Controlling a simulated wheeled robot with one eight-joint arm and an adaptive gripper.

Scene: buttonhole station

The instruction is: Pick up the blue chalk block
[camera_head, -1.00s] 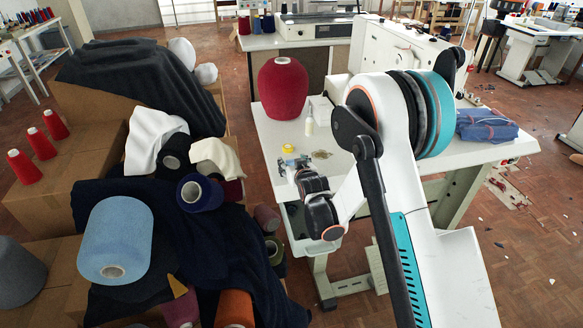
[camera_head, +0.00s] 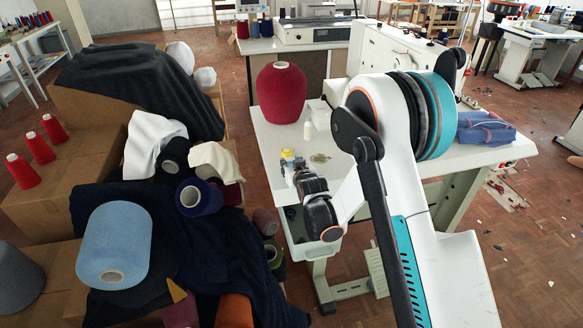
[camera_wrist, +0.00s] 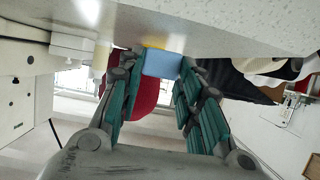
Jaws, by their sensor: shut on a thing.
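The blue chalk block (camera_wrist: 161,63) is a small light-blue block between my fingertips in the wrist view. My gripper (camera_wrist: 160,70) is shut on it, with a teal-padded finger on each side. In the head view my gripper (camera_head: 291,168) is low over the near-left edge of the white table (camera_head: 375,158). The block is too small and covered to make out clearly there. I cannot tell whether it touches the tabletop.
A small yellow thing (camera_head: 287,153) is just beyond my fingertips. A white bottle (camera_head: 307,130) and a large red yarn cone (camera_head: 282,93) stand farther back. A blue folded cloth (camera_head: 486,129) lies at right. Yarn cones and dark cloth (camera_head: 235,245) crowd the left.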

